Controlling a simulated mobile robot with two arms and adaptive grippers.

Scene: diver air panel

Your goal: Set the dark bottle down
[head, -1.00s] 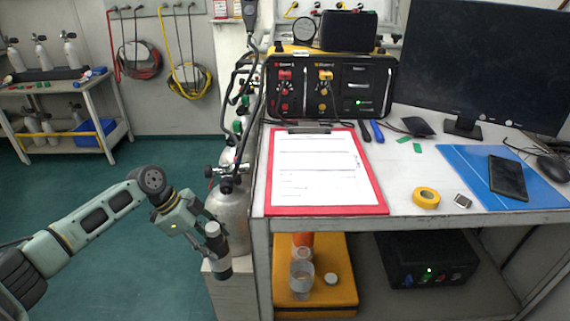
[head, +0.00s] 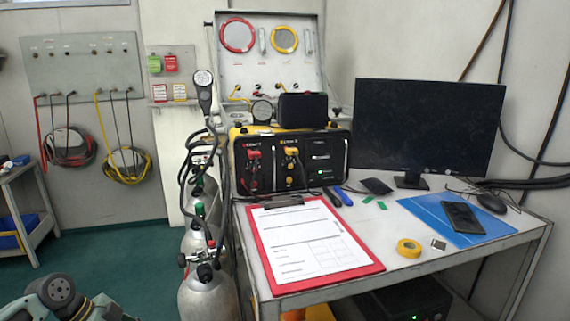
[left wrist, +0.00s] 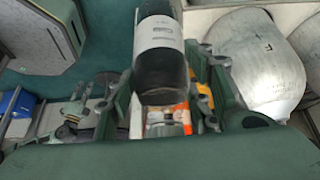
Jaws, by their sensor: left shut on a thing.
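The dark bottle (left wrist: 160,65) shows in the left wrist view, black with a pale grey band around it. My left gripper (left wrist: 163,88) is shut on it, a finger on either side. In the head view only a part of my left arm shows at the bottom left edge; the gripper and bottle are out of that picture. What lies directly under the bottle is hard to tell. My right gripper is in neither view.
A table carries a red clipboard (head: 262,250), an air panel (head: 290,160), yellow tape (head: 408,248), a blue folder (head: 440,222) and a monitor (head: 430,130). Silver cylinders (head: 208,295) stand left of it. One cylinder (left wrist: 272,65) is right of the gripper in the wrist view.

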